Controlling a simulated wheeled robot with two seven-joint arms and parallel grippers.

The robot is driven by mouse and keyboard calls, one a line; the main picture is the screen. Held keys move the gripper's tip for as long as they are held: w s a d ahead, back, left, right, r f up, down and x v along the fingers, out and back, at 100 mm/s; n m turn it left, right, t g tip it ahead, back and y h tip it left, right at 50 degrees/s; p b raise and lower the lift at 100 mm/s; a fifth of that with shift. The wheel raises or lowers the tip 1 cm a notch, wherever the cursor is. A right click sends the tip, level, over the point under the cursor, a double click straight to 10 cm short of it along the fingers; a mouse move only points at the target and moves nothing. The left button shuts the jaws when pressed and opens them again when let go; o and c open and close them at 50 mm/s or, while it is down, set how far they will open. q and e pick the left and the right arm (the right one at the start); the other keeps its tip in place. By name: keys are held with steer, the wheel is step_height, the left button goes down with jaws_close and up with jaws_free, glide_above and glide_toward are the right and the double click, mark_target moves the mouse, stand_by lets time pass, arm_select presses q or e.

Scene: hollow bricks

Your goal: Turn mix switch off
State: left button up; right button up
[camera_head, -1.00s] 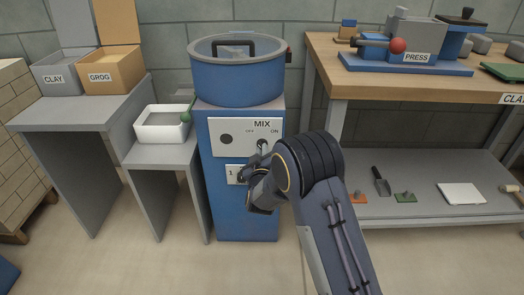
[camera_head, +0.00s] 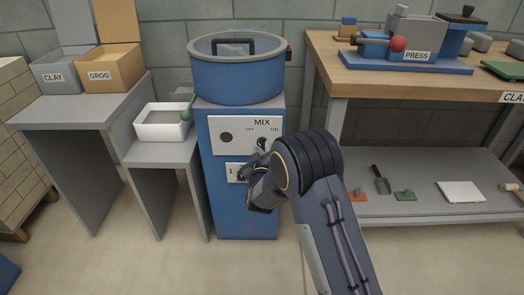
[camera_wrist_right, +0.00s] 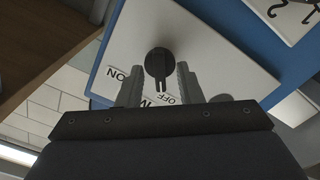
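The blue mixer (camera_head: 238,75) has a white panel (camera_head: 228,146) marked MIX, OFF and ON. The dark mix switch (camera_head: 262,143) sits on the panel's right side, partly hidden by my right gripper in the head view. In the right wrist view the switch (camera_wrist_right: 158,63) is a round dark knob with a narrow lever pointing down, close to the OFF label. My right gripper (camera_wrist_right: 158,86) is open, with one finger on each side of the lever and gaps showing. Whether a finger touches the knob I cannot tell. My left gripper is not in view.
A white tray (camera_head: 163,131) with a green-handled tool stands left of the mixer. Clay (camera_head: 60,77) and grog (camera_head: 113,76) bins stand further left. A wooden bench (camera_head: 345,83) with a press is at the right. A second panel marked 1 (camera_head: 231,173) lies below the switch.

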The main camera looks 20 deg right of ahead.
steer(key=p+v, duration=0.1)
steer(key=v, duration=0.6)
steer(key=shift+s, duration=0.3)
steer(key=shift+r, duration=0.1)
steer(key=s+d+r+m+g+y, duration=0.3)
steer(key=s+r+m+g+y, duration=0.35)
steer(key=s, duration=0.55)
steer(key=s+g+y, duration=0.2)
steer(key=s+g, duration=0.3)
steer(key=s, duration=2)
step_height(320, 180, up, 30)
steer(key=p, duration=3)
steer(key=shift+n, duration=0.45)
